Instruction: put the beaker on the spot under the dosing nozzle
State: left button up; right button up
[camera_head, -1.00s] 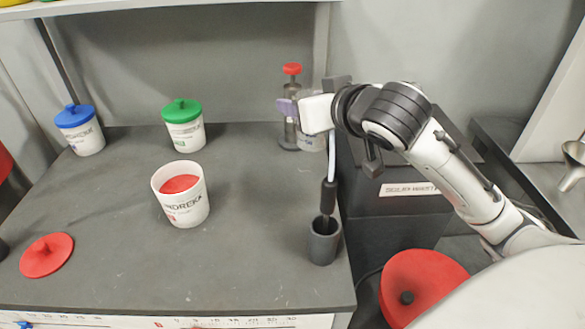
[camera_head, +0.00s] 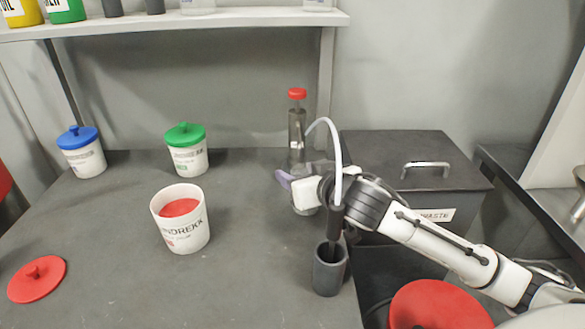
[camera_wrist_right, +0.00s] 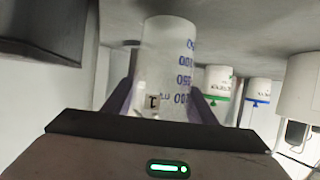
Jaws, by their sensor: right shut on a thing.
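My right gripper (camera_head: 287,180) is shut on the beaker in front of the base of the tall grey column with a red top (camera_head: 297,125). In the right wrist view the beaker (camera_wrist_right: 165,75) is a pale cylinder with blue numbers between the two purple fingers (camera_wrist_right: 165,100). In the head view the gripper and wrist mostly hide the beaker. I cannot make out the dosing nozzle or the spot clearly, nor tell whether the beaker touches the bench. My left gripper is not in view.
A dark grey cup (camera_head: 330,275) with a black-handled tool and white tube stands close to my right wrist. An open white jar (camera_head: 182,235), lidded blue (camera_head: 85,158) and green (camera_head: 188,155) jars stand left. A waste box (camera_head: 410,165) is behind my arm.

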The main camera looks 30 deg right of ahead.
jog(key=w, duration=0.4)
jog(key=shift+d+f, duration=0.25)
jog(key=shift+d, duration=0.05)
jog(key=shift+s+f, duration=0.15)
jog(key=shift+f, duration=0.15)
jog(key=shift+f, duration=0.15)
jog(key=o, duration=1)
jog(key=shift+o, duration=0.2)
jog(key=v, duration=0.7)
jog(key=shift+s+r, duration=0.2)
jog(key=shift+r, duration=0.1)
